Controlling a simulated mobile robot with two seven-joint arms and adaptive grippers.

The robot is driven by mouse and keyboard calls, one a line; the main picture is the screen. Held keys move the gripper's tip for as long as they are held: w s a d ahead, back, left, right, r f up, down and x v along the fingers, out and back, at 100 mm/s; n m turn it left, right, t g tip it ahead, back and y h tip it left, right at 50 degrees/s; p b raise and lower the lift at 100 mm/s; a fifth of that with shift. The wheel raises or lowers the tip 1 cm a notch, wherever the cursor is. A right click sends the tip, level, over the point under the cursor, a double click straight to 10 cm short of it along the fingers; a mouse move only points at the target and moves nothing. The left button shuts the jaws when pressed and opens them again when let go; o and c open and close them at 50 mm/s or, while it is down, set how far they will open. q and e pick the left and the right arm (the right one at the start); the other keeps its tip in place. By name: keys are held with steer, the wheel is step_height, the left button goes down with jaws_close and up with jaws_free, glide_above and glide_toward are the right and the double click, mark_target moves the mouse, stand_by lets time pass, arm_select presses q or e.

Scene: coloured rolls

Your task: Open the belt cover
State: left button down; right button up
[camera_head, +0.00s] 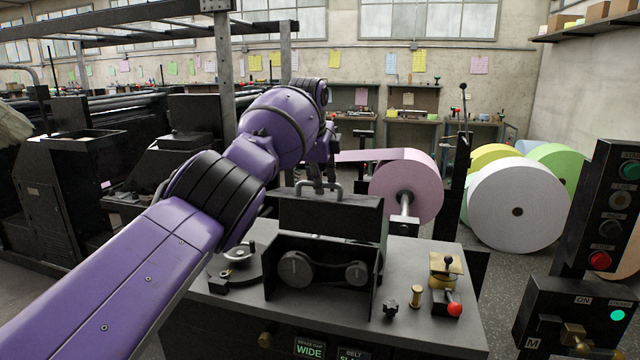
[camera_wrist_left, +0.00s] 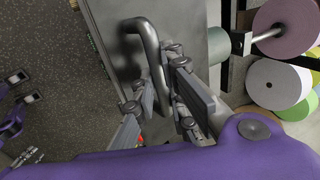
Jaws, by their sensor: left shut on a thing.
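The belt cover (camera_head: 331,217) is a dark panel above a dark box on the grey bench in the head view. It stands raised, and the pulleys and belt (camera_head: 322,268) show in the box below it. A grey bar handle (camera_head: 302,186) sits at its top edge. My left gripper (camera_head: 319,178) is at this handle, partly hidden by its own wrist. In the left wrist view the handle (camera_wrist_left: 148,42) runs down between the fingers of my left gripper (camera_wrist_left: 160,105), which is shut on it. My right gripper is not in view.
A pink roll (camera_head: 412,187) on a shaft stands close behind the cover's right side. A black knob (camera_head: 390,308), a brass post (camera_head: 415,296) and a red-balled lever (camera_head: 454,309) stand on the bench at right. A control panel (camera_head: 607,215) is at far right.

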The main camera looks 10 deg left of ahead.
arm_select(q)
steer(key=c, duration=1.8)
jaws_free()
steer(key=shift+r, duration=0.1)
steer(key=v, duration=1.1)
steer(key=shift+s+r, duration=0.2)
steer(key=shift+r, duration=0.1)
